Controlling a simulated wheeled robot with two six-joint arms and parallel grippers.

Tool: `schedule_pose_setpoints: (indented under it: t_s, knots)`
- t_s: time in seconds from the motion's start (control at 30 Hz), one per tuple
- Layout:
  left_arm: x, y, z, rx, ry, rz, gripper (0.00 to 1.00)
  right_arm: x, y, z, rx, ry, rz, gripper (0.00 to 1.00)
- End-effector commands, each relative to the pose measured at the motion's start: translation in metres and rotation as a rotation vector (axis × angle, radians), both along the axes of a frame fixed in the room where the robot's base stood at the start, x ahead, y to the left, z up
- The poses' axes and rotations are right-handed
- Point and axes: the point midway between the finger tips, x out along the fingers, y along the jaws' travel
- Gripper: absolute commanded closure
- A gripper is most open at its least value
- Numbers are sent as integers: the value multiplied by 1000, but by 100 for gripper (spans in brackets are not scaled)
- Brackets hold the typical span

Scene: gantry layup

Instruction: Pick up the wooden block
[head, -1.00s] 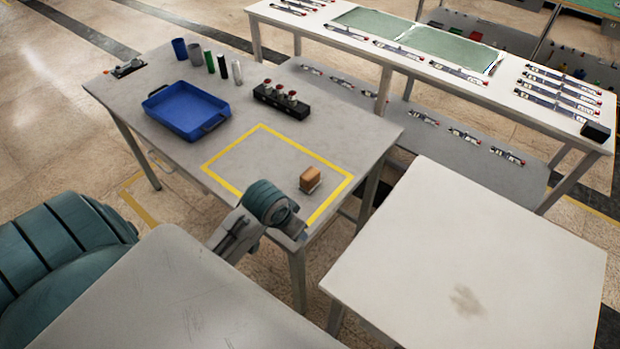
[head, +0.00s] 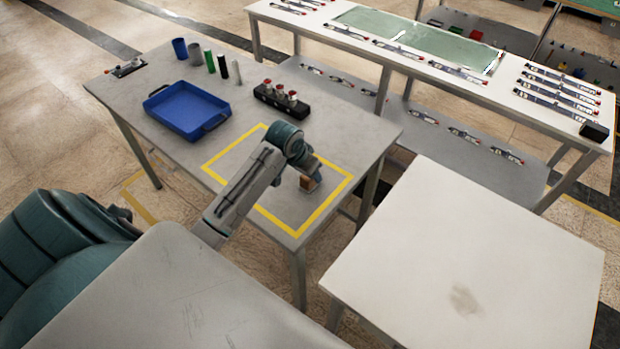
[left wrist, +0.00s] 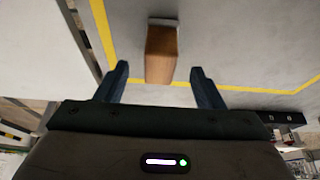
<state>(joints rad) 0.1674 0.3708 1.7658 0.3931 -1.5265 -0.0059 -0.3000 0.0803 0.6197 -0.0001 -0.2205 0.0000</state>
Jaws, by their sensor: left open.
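The wooden block (head: 307,184) stands inside the yellow-taped rectangle on the grey table, partly hidden by my left arm's wrist in the head view. In the left wrist view the block (left wrist: 161,55) shows as a brown box, in line with the gap between the fingers and just beyond their tips. My left gripper (left wrist: 158,78) is open and empty, with one dark finger on each side of that gap. In the head view its fingers are hidden or too small to make out. My right gripper is in neither view.
A blue tray (head: 187,112), several cups and cylinders, and a black holder (head: 281,100) with red-topped parts stand farther back on the table. A bare white table (head: 470,260) is at the right. The taped area (head: 262,216) is otherwise clear.

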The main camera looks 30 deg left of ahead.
Motion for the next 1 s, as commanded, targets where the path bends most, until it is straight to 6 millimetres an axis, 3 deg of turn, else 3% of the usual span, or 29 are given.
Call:
schedule_pose_setpoints:
  t_s: [0.4,0.7,0.97,1.0]
  knots:
    - [15,-2,-45,0,2,1,38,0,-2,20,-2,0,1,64]
    - [16,-2,-51,1,0,0,38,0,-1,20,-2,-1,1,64]
    - [16,-2,-51,1,0,0,87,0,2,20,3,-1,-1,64]
    - [17,-2,-51,1,0,0,88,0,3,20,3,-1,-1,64]
